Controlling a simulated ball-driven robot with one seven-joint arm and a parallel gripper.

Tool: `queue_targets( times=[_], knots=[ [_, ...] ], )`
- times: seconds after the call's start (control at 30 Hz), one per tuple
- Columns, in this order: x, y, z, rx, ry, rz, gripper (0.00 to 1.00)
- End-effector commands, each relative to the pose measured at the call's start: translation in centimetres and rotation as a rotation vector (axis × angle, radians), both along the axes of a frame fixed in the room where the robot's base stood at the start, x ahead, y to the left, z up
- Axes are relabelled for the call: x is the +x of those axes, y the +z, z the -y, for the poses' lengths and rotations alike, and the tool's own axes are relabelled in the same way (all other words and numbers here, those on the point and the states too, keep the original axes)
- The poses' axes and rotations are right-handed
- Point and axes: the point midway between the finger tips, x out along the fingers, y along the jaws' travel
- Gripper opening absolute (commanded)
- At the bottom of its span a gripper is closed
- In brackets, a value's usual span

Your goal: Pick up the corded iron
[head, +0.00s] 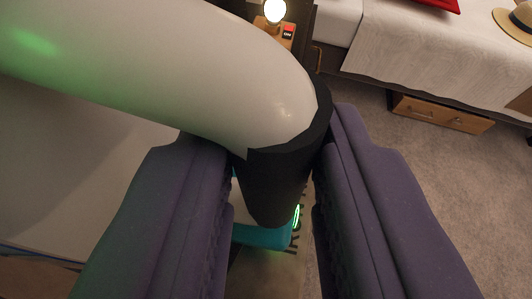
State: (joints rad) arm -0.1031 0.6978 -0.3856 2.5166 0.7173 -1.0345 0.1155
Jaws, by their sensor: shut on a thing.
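My gripper (276,135) shows as two thick purple fingers, one on each side of the picture. It is shut on a large, smooth white thing with a black end, which seems to be the corded iron (215,85). The white part curves in from the upper left. Its black end (283,180) lies between the fingers, near their tips. The thing is too close for its whole shape to show. No cord can be made out.
A lit lamp (275,11) stands at the top centre. A bed with a white cover (430,55) and a wooden drawer (440,113) are at the upper right. A straw hat (514,22) lies on the cover. Grey carpet (455,190) is clear at the right.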

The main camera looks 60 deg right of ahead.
Motion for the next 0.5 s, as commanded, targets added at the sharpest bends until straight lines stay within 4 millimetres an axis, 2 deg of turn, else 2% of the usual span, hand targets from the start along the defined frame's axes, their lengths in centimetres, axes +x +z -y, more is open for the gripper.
queue_targets(
  times=[0.1, 0.5],
  knots=[
    [-1.3, 0.6, -1.1, -0.003, 0.0, 0.003, 0.0],
    [-2.4, 1.3, -2.1, -0.005, -0.003, 0.0, 0.0]
  ],
)
